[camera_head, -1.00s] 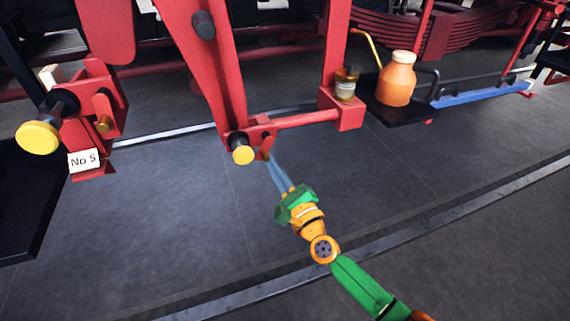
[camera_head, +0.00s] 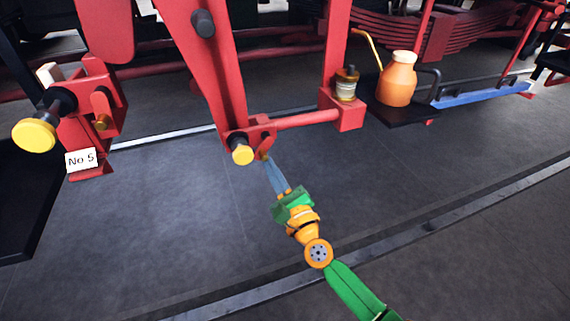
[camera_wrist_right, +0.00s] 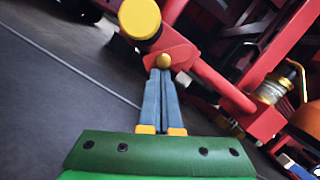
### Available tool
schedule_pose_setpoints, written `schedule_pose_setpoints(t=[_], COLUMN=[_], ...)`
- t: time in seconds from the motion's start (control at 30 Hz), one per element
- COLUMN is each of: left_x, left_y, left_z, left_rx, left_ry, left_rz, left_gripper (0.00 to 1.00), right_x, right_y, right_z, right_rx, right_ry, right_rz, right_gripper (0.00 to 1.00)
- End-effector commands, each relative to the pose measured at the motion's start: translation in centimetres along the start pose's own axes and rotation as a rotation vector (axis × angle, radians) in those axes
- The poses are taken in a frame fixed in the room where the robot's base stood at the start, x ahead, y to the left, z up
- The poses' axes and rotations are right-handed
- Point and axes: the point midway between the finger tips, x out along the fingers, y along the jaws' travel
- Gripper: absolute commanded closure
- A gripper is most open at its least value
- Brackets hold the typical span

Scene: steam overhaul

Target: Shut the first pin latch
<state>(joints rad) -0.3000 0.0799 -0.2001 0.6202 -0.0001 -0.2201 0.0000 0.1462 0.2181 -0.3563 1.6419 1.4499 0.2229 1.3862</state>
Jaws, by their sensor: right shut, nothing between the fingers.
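A pin with a yellow cap (camera_head: 242,154) sits at the lower end of a red hanging lever (camera_head: 215,70). Beside it is a small red latch plate (camera_head: 262,136) with a brass knob; in the right wrist view the knob (camera_wrist_right: 163,61) shows clearly, below and right of the yellow cap (camera_wrist_right: 140,18). My right gripper (camera_head: 266,160) is shut and empty, with its blue-grey fingertips right at the knob. In the right wrist view the fingertips (camera_wrist_right: 160,72) overlap the knob's lower edge; I cannot tell whether they touch. My left gripper is out of view.
A red bracket with a "No 5" tag (camera_head: 81,161) and another yellow-capped pin (camera_head: 35,135) stands at left. A red rod (camera_head: 305,119) runs right from the latch. An orange oil can (camera_head: 397,82) stands on a black shelf. The grey floor below is clear.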

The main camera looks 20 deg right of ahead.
Motion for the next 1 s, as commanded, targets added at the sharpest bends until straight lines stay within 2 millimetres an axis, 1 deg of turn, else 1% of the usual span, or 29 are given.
schedule_pose_setpoints(t=[1.0], left_x=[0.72], left_y=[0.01], left_z=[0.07], left_rx=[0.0], left_ry=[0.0], left_rz=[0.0], left_gripper=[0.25], right_x=[0.14], right_y=[0.45], right_z=[0.56], right_rx=[0.165], right_ry=[-0.002], right_rz=[-0.042], right_gripper=[1.0])
